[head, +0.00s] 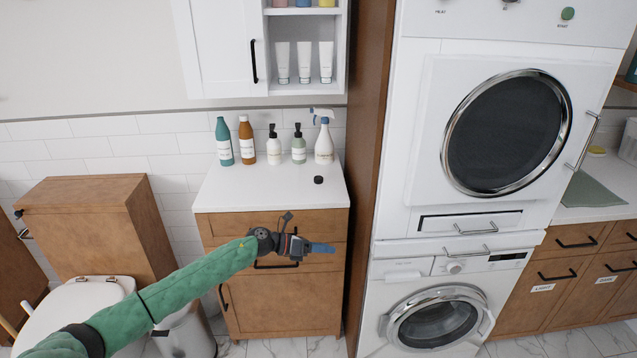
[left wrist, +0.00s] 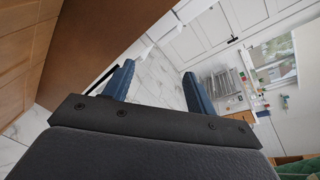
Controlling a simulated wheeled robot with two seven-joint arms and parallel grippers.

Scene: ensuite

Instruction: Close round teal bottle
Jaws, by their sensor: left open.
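The round teal bottle (head: 224,143) stands upright on the white counter (head: 268,195), at the left end of a row against the tiled wall. It has a white label, and its narrow neck shows no dark cap that I can make out. A small round black cap (head: 318,180) lies on the counter at the right, apart from the bottles. My left gripper (head: 322,248) is in front of the wooden drawers, below the counter top and away from the bottle and cap. In the left wrist view its blue fingers (left wrist: 160,82) are apart with nothing between them. My right gripper is not seen.
A brown bottle (head: 246,140), two pump bottles and a spray bottle (head: 324,142) stand beside the teal one. A wall cabinet (head: 218,48) hangs above. A tall wooden panel (head: 368,130) and stacked machines (head: 480,120) border the right. The counter's front is clear.

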